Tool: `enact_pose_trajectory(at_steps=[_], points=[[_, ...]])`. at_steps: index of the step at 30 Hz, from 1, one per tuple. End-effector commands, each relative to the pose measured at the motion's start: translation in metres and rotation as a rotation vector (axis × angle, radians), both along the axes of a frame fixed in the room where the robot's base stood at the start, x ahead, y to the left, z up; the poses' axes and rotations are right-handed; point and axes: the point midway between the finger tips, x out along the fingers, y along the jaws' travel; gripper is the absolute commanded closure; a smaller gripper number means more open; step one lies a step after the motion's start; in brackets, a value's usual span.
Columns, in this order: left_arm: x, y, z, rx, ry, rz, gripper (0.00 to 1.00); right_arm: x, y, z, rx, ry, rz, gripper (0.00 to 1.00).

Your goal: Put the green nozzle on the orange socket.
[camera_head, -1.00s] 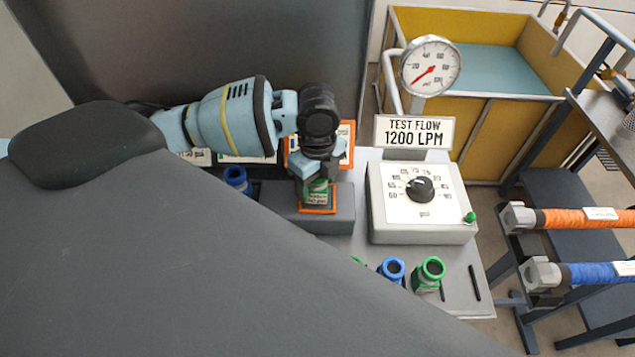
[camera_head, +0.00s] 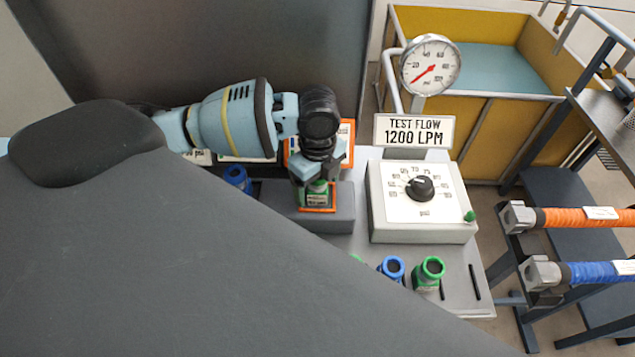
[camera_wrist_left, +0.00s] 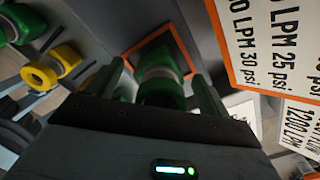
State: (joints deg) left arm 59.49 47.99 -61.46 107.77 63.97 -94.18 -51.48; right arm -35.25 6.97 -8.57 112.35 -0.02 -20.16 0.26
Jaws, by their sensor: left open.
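The green nozzle (camera_head: 317,198) stands upright on the orange-edged socket (camera_head: 303,209) of a grey block. In the left wrist view, the green nozzle (camera_wrist_left: 162,88) with its grey band shows inside the square orange outline of the socket (camera_wrist_left: 184,44). My left gripper (camera_head: 319,178) is over the nozzle's top in the head view. In the left wrist view, the fingers of my left gripper (camera_wrist_left: 162,92) are open, one on each side of the nozzle, with small gaps visible. The nozzle's lower end is hidden. My right gripper is not in view.
A blue nozzle (camera_head: 392,268) and another green nozzle (camera_head: 429,273) stand at the bench front. A dial box (camera_head: 421,224) is right of the block. An orange-edged sign (camera_head: 347,133) stands close behind the gripper. A blue nozzle (camera_head: 237,178) stands left of the block.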

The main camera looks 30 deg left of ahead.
Motion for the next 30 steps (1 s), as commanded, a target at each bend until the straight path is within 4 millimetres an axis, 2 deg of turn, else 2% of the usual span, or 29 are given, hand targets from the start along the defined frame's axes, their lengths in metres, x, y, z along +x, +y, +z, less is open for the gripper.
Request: enact_pose_trajectory(at_steps=[5, 12, 18, 24, 30], points=[[0.001, 0.0, 0.024, 0.0, -0.006, 0.0, 0.2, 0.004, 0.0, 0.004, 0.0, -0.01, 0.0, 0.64], [0.001, 0.0, 0.074, -0.002, -0.007, 0.001, 0.2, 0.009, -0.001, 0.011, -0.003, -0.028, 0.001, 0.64], [0.001, -0.001, 0.105, -0.002, -0.004, 0.0, 0.2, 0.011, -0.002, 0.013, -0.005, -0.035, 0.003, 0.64], [0.0, 0.0, 0.119, 0.0, -0.001, 0.0, 0.2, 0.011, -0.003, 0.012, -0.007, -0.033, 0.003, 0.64], [0.0, 0.0, 0.12, -0.001, 0.002, 0.0, 0.2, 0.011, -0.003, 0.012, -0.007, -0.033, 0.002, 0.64]])
